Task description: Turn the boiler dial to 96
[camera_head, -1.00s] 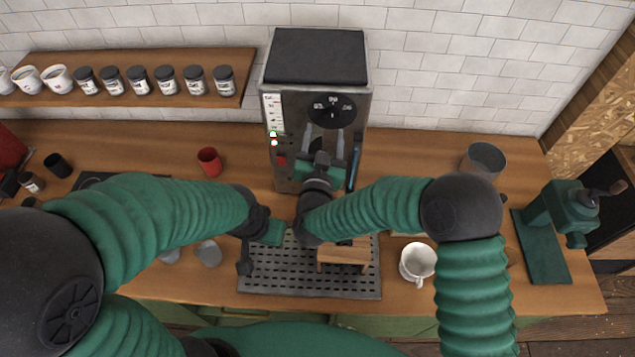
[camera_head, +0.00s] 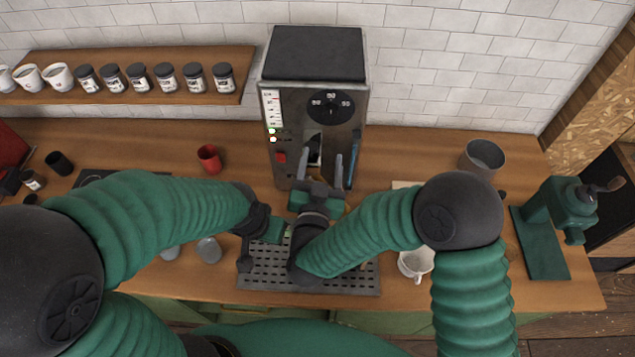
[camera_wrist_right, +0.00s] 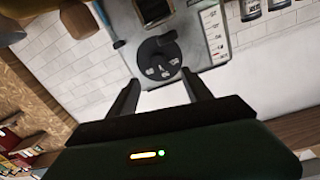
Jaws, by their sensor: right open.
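The boiler dial (camera_head: 331,107) is a round black disc with white numbers on the upper front of the grey machine (camera_head: 268,150). In the right wrist view the dial (camera_wrist_right: 160,57) sits beyond and between the two fingers. My right gripper (camera_head: 325,160) is open and empty, in front of the machine and below the dial, with its fingers pointing at the machine. It also shows in the right wrist view (camera_wrist_right: 163,90), apart from the dial.
A light strip (camera_head: 271,115) with a scale is left of the dial. A red cup (camera_head: 209,158) stands left of the machine. A white cup (camera_head: 416,263), a grey pot (camera_head: 483,158) and a green grinder (camera_head: 566,213) are on the right. Drip grate (camera_head: 350,287) lies in front.

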